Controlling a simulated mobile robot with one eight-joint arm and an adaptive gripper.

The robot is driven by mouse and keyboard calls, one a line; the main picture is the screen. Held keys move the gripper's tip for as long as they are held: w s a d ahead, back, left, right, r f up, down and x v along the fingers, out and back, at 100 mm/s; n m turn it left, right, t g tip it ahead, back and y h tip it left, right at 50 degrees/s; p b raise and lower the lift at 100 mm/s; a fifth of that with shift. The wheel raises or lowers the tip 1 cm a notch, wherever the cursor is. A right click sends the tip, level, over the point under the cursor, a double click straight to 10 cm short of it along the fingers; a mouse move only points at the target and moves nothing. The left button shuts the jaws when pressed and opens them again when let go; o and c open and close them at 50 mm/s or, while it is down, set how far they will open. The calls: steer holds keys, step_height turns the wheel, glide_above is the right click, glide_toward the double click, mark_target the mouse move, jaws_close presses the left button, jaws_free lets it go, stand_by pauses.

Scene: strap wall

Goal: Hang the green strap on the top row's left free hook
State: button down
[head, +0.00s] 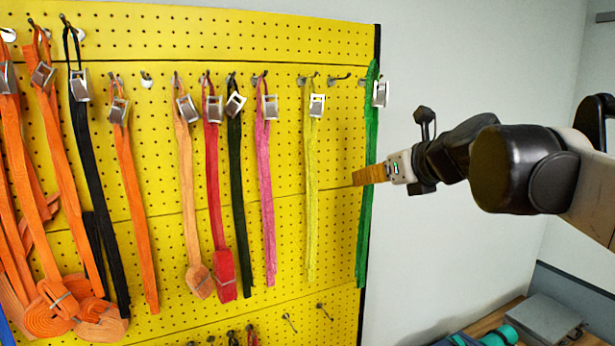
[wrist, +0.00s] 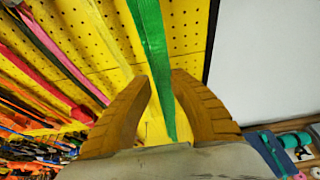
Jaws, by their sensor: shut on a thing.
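The green strap (head: 368,230) hangs lengthwise at the right edge of the yellow pegboard, with its silver buckle (head: 380,93) near the top. My gripper (head: 369,175) is closed across the strap about halfway down. In the wrist view the green strap (wrist: 152,40) passes between my two ridged brown fingers (wrist: 161,78). Whether its top loop touches a hook is unclear. In the top row, a bare hook (head: 146,79) shows between an orange and a pale orange strap. Another bare hook (head: 340,77) is right of the yellow strap.
Orange, black, red, dark green, pink and yellow straps (head: 312,190) hang close along the top row. Lower hooks (head: 289,321) stick out below. A grey wall is right of the board. A bench with a grey box (head: 545,320) and teal rolls (head: 500,336) is at lower right.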

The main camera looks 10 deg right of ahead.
steer(key=shift+w+a+r+b+x, duration=0.1)
steer(key=shift+r+b+x, duration=0.2)
steer(key=shift+x, duration=1.35)
steer(key=shift+w+a+r+b+x, duration=0.1)
steer(key=shift+r+b+x, duration=0.2)
steer(key=shift+x, duration=1.35)
steer(key=shift+w+a+r+b+x, duration=0.15)
steer(key=shift+r+b+x, duration=0.15)
steer(key=shift+x, duration=1.3)
steer(key=c, duration=1.2)
jaws_free()
steer(key=shift+s, duration=0.15)
